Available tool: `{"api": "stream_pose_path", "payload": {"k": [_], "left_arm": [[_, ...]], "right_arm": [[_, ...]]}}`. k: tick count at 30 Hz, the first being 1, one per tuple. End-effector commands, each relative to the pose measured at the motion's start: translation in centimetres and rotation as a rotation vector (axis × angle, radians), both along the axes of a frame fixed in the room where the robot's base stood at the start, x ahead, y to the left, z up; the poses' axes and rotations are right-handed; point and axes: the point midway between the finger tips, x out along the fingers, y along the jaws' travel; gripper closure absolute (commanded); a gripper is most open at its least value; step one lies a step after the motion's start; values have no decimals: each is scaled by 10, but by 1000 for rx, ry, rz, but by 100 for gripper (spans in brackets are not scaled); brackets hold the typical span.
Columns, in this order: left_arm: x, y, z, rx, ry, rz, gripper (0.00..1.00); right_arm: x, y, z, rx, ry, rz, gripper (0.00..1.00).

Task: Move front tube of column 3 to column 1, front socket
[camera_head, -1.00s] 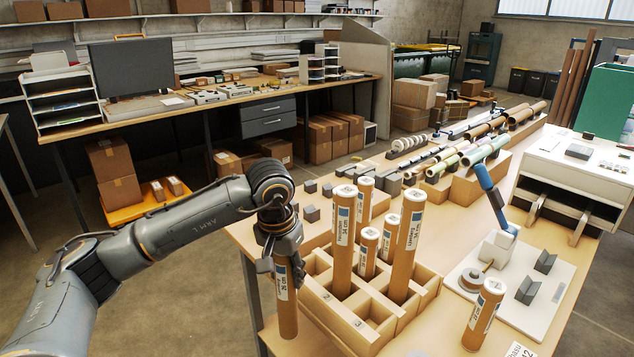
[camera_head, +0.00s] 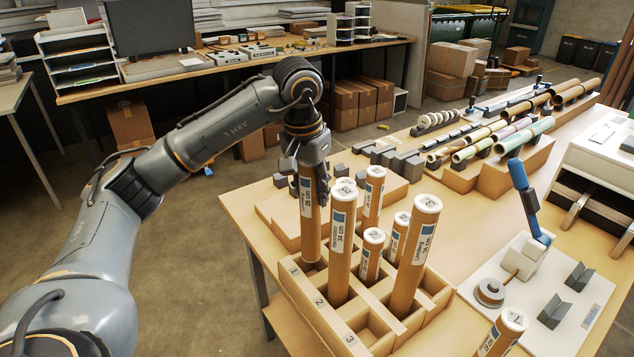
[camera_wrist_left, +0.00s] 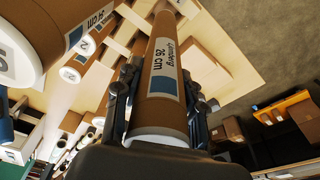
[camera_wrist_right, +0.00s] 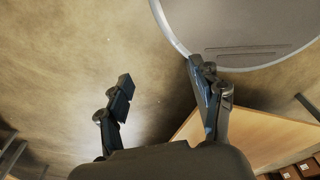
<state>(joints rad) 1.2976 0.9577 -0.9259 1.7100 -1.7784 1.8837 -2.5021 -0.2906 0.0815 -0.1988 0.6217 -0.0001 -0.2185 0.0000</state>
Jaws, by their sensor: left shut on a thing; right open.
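My left gripper (camera_head: 309,172) is shut on a brown cardboard tube (camera_head: 310,228) with a white and blue label. In the left wrist view the tube (camera_wrist_left: 164,108) reads 26 cm. It hangs nearly upright, its lower end at the wooden rack's (camera_head: 328,331) column 1, near the label 1. I cannot tell whether that end is inside the front socket or just above it. Column 3's front socket (camera_head: 374,334), by label 3, looks empty. My right gripper (camera_wrist_right: 160,80) is open and empty in the right wrist view; the head view does not show it.
A 34 cm tube (camera_head: 342,245) stands in column 2, close beside the held tube. A taller tube (camera_head: 414,255) and several shorter ones stand behind. Another tube (camera_head: 502,335) stands right of the rack, near a white board (camera_head: 520,320) with a blue-handled device (camera_head: 528,205).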

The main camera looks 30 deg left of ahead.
Motion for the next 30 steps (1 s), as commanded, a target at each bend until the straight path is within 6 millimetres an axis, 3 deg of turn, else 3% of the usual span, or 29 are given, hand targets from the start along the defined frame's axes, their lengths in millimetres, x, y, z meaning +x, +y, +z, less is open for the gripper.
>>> {"api": "stream_pose_path", "payload": {"k": [3, 6, 9, 15, 18, 30], "left_arm": [[0, 0, -14, 0, 0, 0, 100], [0, 0, -26, 1, 1, 0, 100], [0, 0, -38, 1, 1, 0, 100], [0, 0, -62, 0, -1, 0, 100], [0, 0, -72, 0, 0, 0, 100], [0, 0, -80, 0, -1, 0, 100]], "right_arm": [[-26, -1, -13, -2, 38, 1, 34], [-35, -1, -22, -3, 51, 2, 34], [-31, -1, -31, -3, 44, 2, 34], [1, 2, -46, 3, -3, 2, 34], [7, 4, -53, 6, -13, 2, 34], [-14, 3, -59, 3, 20, 0, 34]]}}
